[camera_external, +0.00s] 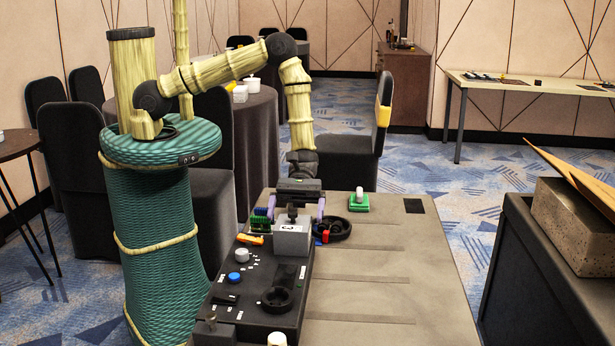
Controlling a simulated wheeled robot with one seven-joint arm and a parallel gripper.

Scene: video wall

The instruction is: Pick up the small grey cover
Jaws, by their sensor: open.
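A small grey box-shaped piece (291,240), which looks like the grey cover, stands on the black control console (262,262). It has dark markings on its front and a dark knob (292,211) on top. My gripper (296,213) points down over it from behind. Its two purple fingers are spread apart, one to each side of the knob. I see no contact between the fingers and the grey piece. The lower finger ends are partly hidden among the things around it.
Green blocks (261,223) and an orange piece (250,239) lie left of the grey piece. A black ring (340,229) with red and blue parts is at its right. A green block with a white top (359,201) stands farther back. The table's right side (400,270) is clear.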

